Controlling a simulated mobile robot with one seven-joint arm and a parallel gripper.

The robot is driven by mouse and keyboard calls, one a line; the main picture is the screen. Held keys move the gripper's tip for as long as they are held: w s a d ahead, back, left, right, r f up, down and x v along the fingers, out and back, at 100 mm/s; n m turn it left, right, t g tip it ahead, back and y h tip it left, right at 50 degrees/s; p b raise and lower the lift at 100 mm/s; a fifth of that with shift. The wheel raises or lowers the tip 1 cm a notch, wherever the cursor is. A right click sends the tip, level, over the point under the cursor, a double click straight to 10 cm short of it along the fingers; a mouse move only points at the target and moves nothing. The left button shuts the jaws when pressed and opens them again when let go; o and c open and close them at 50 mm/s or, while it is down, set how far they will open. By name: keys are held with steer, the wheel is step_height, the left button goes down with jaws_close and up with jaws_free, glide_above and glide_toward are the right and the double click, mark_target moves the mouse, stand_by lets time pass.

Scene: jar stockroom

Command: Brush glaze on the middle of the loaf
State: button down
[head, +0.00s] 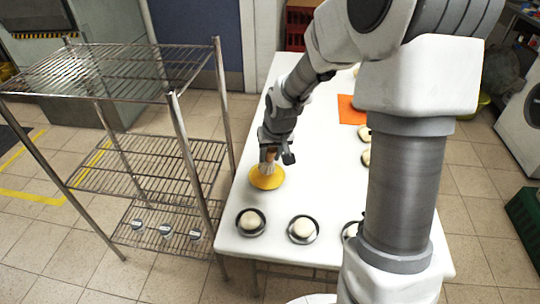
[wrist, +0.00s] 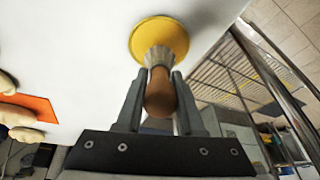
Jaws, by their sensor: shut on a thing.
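My gripper (head: 270,146) is shut on the brown handle of a brush (wrist: 160,92). The brush points down, with its pale bristles at a round yellow dish (head: 266,181) near the left edge of the white table; in the wrist view the bristles overlap this dish (wrist: 176,32). I cannot tell whether they touch its bottom. An orange mat (head: 350,112) lies farther back on the table. In the wrist view, pale loaf-like pieces (wrist: 18,115) lie at and around the mat (wrist: 38,104). Which is the task's loaf is unclear; my arm hides part of that area.
Dark round dishes with pale dough balls stand along the table's (head: 320,185) front edge, such as the left one (head: 251,222) and the middle one (head: 303,229). More pale pieces (head: 365,134) sit by my arm. A wire rack (head: 150,165) stands left of the table.

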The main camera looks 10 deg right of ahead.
steer(key=shift+r+p, duration=1.4)
steer(key=shift+r, duration=0.7)
